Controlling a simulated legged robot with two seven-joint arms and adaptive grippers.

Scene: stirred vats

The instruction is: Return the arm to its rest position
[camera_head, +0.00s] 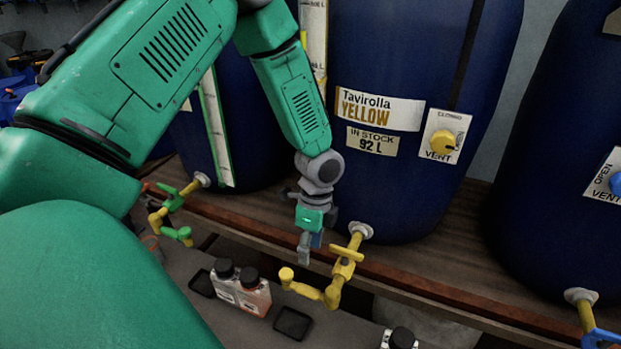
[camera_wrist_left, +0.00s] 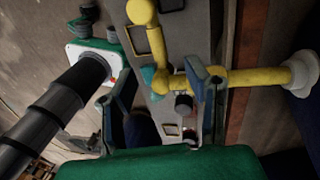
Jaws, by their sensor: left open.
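My left arm comes in from the left in the head view. Its gripper (camera_head: 309,246) points down, open and with nothing visible in it, just left of the yellow tap (camera_head: 346,262) on the middle blue vat. In the left wrist view the open fingers (camera_wrist_left: 160,95) are spread apart. The yellow tap (camera_wrist_left: 250,78) passes behind the right finger there, and I cannot tell how much gap there is between them. My right gripper is not in view.
The middle blue vat (camera_head: 410,60) is labelled Tavirolla Yellow and has a yellow vent knob (camera_head: 443,142). A green tap (camera_head: 172,203) is at the left. Another vat (camera_head: 560,120) is at the right.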

